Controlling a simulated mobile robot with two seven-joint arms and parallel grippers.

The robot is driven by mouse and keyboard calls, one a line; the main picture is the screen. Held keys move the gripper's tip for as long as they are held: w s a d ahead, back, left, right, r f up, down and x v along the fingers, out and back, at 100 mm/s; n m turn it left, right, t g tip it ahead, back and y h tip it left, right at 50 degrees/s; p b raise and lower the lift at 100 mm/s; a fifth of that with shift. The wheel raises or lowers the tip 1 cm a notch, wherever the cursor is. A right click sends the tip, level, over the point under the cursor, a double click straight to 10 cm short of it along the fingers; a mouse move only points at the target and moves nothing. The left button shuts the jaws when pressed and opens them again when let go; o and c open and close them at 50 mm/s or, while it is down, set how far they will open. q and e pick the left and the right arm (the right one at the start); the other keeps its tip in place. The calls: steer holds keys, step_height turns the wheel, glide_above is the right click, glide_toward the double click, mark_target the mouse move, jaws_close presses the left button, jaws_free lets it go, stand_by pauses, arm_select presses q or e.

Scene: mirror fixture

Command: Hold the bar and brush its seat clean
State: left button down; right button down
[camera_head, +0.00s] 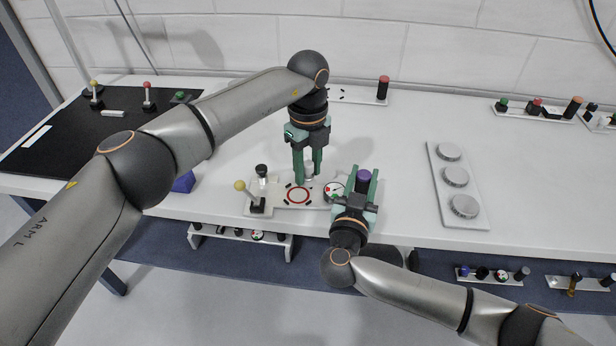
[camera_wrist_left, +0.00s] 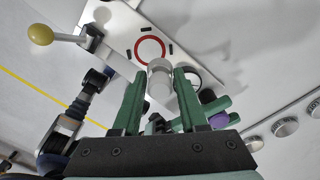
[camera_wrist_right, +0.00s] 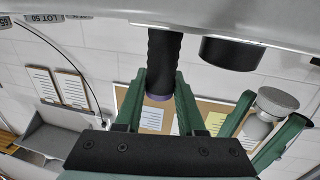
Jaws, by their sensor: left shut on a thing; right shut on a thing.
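My left gripper (camera_head: 308,176) is shut on a silver round bar (camera_wrist_left: 160,78), held over the white fixture plate (camera_head: 267,207). The bar's wider end points down, beside the seat marked by a red ring (camera_head: 299,194); the ring also shows in the left wrist view (camera_wrist_left: 150,50). My right gripper (camera_head: 363,184) is shut on a black ribbed handle (camera_wrist_right: 163,58) with a purple cap (camera_head: 363,176), upright at the plate's right end. Its lower end is out of view, so I cannot tell whether it is a brush or whether it touches the plate.
A yellow-knobbed lever (camera_head: 241,187), a black knob (camera_head: 262,170) and a round gauge (camera_head: 333,190) are on the plate. A grey panel with several silver discs (camera_head: 456,177) lies right. A black mat (camera_head: 50,150) lies left. The bench between panel and fixture is partly clear.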

arm_select(q)
steer(key=shift+r, duration=0.75)
steer(key=shift+r, duration=0.15)
steer(key=shift+r, duration=1.35)
arm_select(e)
steer(key=shift+c, duration=2.2)
jaws_free()
